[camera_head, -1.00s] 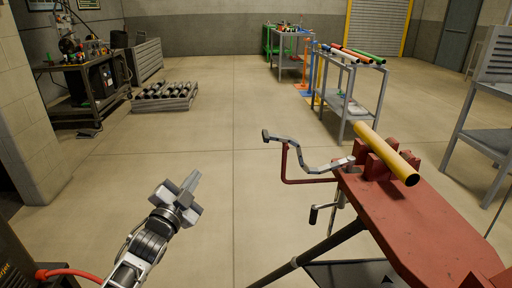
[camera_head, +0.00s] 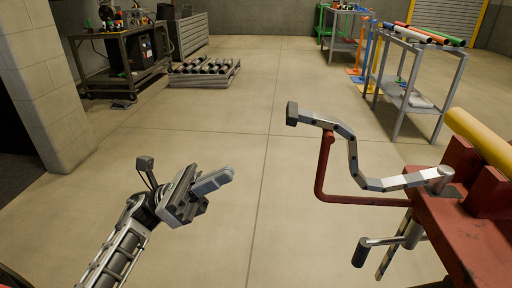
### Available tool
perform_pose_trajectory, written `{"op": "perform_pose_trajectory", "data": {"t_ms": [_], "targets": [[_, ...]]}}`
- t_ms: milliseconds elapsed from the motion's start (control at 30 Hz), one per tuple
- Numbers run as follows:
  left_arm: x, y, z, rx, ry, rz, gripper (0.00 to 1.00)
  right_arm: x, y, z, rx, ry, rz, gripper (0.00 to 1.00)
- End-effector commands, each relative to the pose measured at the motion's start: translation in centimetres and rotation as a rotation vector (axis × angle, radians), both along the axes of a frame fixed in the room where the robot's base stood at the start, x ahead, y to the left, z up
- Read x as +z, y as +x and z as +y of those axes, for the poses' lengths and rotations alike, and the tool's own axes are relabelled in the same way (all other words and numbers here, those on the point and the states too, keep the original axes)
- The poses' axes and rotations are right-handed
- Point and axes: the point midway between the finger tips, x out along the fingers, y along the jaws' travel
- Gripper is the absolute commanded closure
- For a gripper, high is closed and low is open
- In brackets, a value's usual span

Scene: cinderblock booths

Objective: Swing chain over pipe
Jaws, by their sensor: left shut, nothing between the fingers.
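A yellow pipe (camera_head: 480,138) lies in the red vise blocks on a red stand (camera_head: 444,221) at the right. My right gripper is not in view.
A crank handle (camera_head: 364,250) hangs below the stand's left side. A grey rack (camera_head: 420,98) with coloured pipes stands at the back right. A workbench (camera_head: 120,62) and a pallet of dark cylinders (camera_head: 204,72) are at the back left. The middle floor is clear.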

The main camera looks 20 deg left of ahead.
Motion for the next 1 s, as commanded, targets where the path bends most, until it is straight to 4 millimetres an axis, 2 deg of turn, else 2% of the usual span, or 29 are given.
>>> {"op": "perform_pose_trajectory", "data": {"t_ms": [467, 700, 1000], "targets": [[5.7, 2.1, -7.5, -0.003, -0.006, -0.001, 1.0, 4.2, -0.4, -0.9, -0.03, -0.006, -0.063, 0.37], [8.7, 2.3, -8.1, -0.001, -0.004, 0.0, 1.0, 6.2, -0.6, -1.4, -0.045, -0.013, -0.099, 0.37], [9.3, 2.4, -8.2, -0.001, -0.005, 0.003, 1.0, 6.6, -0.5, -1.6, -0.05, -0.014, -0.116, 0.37]]}}
